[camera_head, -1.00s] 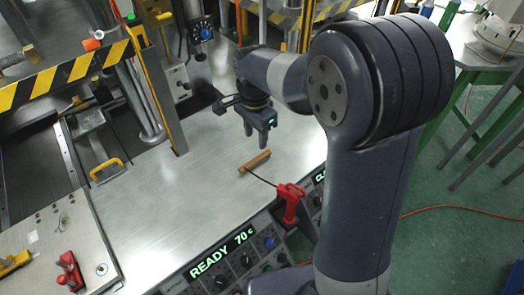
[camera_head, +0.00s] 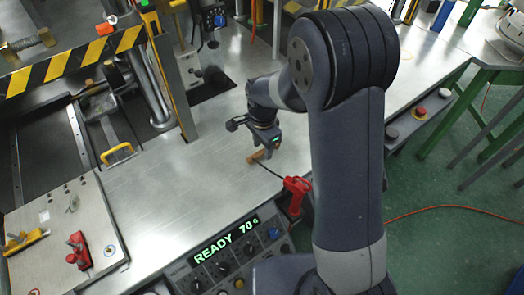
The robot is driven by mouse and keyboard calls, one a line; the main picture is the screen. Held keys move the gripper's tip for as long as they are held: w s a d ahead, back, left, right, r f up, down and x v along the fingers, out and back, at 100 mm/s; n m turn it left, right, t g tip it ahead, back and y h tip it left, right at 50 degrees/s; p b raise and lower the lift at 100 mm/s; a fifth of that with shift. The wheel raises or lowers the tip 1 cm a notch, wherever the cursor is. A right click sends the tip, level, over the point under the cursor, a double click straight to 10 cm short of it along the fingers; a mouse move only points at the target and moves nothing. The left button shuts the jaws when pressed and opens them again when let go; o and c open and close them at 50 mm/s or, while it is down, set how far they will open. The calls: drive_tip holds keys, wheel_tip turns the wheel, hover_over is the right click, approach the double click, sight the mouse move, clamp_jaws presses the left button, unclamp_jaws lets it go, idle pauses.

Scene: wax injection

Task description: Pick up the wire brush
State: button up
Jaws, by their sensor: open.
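The wire brush (camera_head: 254,159), a small stick with a brown wooden look, lies on the bare steel tabletop (camera_head: 205,170). Only its left end shows clearly; my gripper hides the rest. My gripper (camera_head: 266,150) points down right over the brush, with its fingers open. The fingertips look close to the brush, but I cannot tell whether they touch it or how high they are.
A red-handled tool (camera_head: 296,186) with a thin dark rod stands at the front edge, close to the brush. The control panel (camera_head: 228,245) reads READY 70. A striped press frame (camera_head: 75,65) stands at left. The tabletop left of the brush is clear.

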drive_tip(key=shift+f, duration=0.4)
drive_tip(key=shift+f, duration=0.25)
drive_tip(key=shift+c, duration=0.5)
clamp_jaws()
